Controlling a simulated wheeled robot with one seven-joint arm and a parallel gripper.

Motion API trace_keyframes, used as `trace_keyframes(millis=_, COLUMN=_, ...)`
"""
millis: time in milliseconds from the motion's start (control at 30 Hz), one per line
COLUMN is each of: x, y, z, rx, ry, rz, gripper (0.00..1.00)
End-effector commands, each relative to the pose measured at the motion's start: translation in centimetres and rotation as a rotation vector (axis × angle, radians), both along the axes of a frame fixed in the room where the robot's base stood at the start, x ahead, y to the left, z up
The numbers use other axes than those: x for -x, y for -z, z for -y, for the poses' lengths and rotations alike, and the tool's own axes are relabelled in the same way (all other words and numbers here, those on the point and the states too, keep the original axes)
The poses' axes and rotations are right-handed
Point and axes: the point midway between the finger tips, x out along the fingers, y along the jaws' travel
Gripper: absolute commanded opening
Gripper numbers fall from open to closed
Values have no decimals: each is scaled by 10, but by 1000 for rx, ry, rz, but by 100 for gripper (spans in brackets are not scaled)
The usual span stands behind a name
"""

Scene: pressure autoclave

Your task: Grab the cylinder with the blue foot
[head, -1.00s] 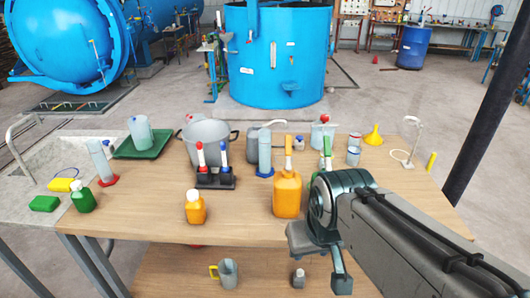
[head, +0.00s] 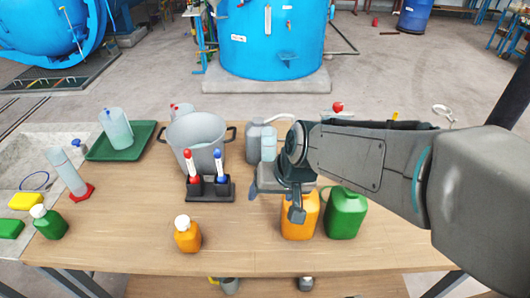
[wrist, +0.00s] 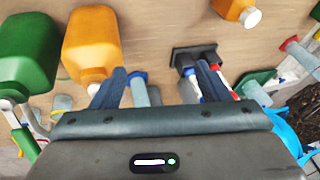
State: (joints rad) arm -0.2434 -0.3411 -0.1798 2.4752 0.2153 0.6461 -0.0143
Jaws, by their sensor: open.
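The clear cylinder with the blue foot (head: 268,144) stands behind my gripper in the head view, its lower part and foot hidden there. In the wrist view the cylinder (wrist: 140,95) and its blue foot show between my two fingers, nearer the left one, beyond the fingertips. My gripper (head: 280,197) is open and empty, above the table in front of the cylinder. Both spread fingers show in the wrist view (wrist: 158,78).
An orange jug (head: 300,222) and a green jug (head: 345,213) stand close under my arm. A grey jug (head: 254,140) and a pot (head: 196,133) are near the cylinder. A black rack (head: 210,188) holds red and blue-topped items.

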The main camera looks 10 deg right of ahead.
Motion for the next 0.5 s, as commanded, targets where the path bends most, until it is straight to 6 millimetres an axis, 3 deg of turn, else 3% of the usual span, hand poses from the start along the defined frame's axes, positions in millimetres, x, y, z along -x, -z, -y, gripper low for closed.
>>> trace_keyframes(millis=200, x=-54, y=43, z=-34, rx=-87, ry=119, rz=4, gripper=69)
trace_keyframes(millis=500, x=-111, y=106, z=-45, rx=6, ry=336, rz=100, gripper=69)
